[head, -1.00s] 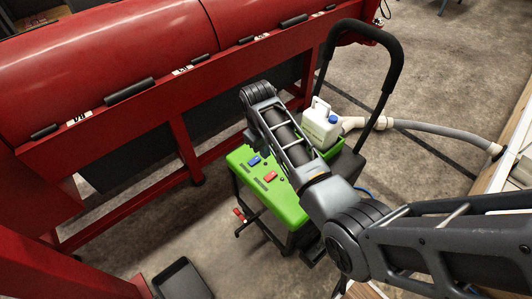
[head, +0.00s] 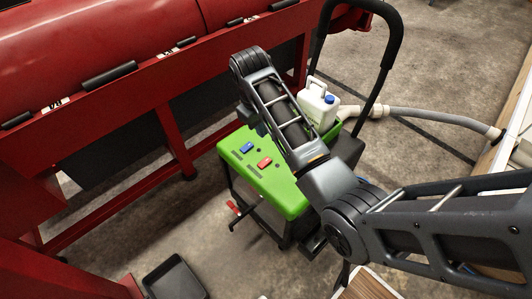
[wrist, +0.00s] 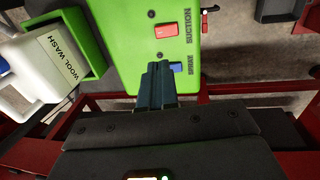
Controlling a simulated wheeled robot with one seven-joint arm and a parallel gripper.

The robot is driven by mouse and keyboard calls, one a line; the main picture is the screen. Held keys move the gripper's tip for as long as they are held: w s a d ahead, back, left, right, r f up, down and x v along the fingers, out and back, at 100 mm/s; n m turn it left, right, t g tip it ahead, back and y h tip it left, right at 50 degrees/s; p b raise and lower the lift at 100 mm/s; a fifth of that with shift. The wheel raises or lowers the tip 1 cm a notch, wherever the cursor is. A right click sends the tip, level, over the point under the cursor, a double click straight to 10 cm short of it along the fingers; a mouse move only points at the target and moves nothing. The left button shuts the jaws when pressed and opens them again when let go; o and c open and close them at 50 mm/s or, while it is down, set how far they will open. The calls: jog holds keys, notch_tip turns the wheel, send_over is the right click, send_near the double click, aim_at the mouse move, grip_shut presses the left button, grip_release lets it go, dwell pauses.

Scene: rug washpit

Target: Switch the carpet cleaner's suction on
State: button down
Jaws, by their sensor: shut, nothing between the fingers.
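The carpet cleaner (head: 286,190) is a green-topped machine with a black push handle. Its panel carries a red switch (head: 265,163) and a blue switch (head: 247,147). In the wrist view, the red switch (wrist: 167,31) stands beside the word SUCTION, and the blue switch (wrist: 176,67) beside SPRAY. I cannot tell whether the red switch is on or off. My gripper (wrist: 160,68) is shut and empty over the green panel. Its tips appear beside the blue switch and short of the red one, partly covering the blue one. Contact cannot be told. In the head view my arm hides the gripper's tips.
A white WOOL WASH jug (head: 317,103) with a blue cap sits in the cleaner's holder. A grey hose (head: 430,115) runs right. A large red machine (head: 110,75) stands behind and left. A black tray (head: 175,280) lies on the floor, with bare concrete around it.

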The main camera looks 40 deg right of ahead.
aim_at(267, 160)
jog(key=f+b, duration=0.1)
jog(key=f, duration=0.3)
jog(key=d+f, duration=0.1)
jog(key=f, duration=0.4)
jog(key=d+f+b, duration=0.1)
jog(key=f, duration=0.4)
jog(key=shift+b, duration=0.35)
jog(key=shift+d+f+y, duration=0.1)
jog(key=shift+d+y, duration=0.05)
jog(key=shift+y, duration=0.15)
jog(key=shift+a, duration=0.2)
jog(key=shift+a+p, duration=0.65)
jog(key=shift+a, duration=0.05)
jog(key=shift+r, duration=0.2)
